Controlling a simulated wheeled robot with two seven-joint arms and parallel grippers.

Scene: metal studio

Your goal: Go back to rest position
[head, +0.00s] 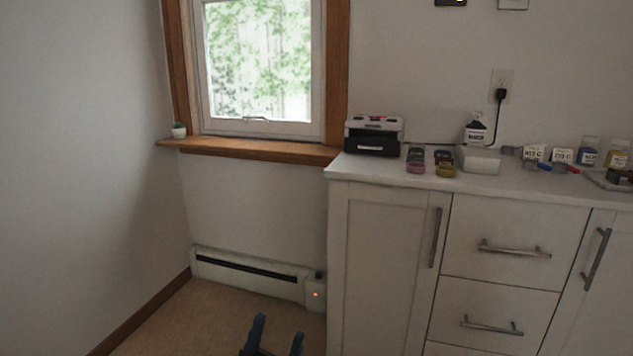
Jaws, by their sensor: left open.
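My left gripper (275,338) shows at the bottom edge of the head view. Its two dark blue fingertips point up and stand apart, with nothing between them. It is over the tan floor (190,320), left of the white cabinet (385,265), and appears clear of it. The rest of the left arm is cut off by the frame. My right gripper is not in view.
A baseboard heater (250,274) runs under the window (258,65). The floor at left is clear.

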